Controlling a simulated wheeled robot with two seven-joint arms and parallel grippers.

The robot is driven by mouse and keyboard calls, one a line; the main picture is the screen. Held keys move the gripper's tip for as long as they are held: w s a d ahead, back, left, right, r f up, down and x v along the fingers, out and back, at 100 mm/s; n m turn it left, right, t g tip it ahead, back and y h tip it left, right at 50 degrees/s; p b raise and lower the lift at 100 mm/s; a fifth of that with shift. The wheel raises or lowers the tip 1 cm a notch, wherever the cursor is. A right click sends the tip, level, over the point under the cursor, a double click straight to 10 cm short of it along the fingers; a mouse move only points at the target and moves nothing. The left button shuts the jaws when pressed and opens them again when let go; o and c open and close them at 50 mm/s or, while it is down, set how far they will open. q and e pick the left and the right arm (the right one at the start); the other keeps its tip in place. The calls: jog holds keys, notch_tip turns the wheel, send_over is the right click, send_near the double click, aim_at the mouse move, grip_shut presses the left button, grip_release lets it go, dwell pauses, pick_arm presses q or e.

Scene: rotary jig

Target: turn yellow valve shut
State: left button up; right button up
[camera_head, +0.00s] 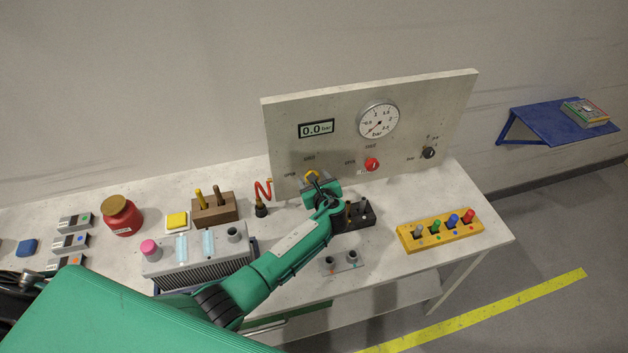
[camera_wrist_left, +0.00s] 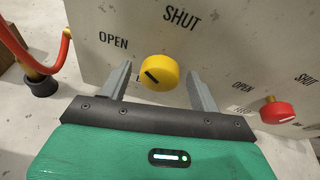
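The yellow valve (camera_wrist_left: 160,73) is a round knob on the upright panel, with a dark pointer line slanting towards the upper left, roughly on the OPEN side. The word OPEN is to its upper left and SHUT is above it. My left gripper (camera_wrist_left: 161,88) is open, with one finger on each side of the knob; gaps show between the fingers and the knob. In the head view the valve (camera_head: 312,175) is partly hidden behind my left gripper (camera_head: 316,181). My right gripper is not in view.
A red valve (camera_head: 371,164) and a black knob (camera_head: 428,153) sit to the right on the panel. The gauge (camera_head: 378,121) is above, beside a display (camera_head: 316,129) reading 0.0 bar. A yellow peg rack (camera_head: 440,232) is at right.

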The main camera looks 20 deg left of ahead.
pick_arm(q)
jog(key=shift+s, duration=0.1)
jog(key=b+v, duration=0.3)
jog(key=v, duration=1)
jog(key=shift+s+d+r, duration=0.2)
jog(key=shift+d, duration=0.05)
jog(key=shift+f+b, duration=0.1)
jog(key=shift+b, duration=0.2)
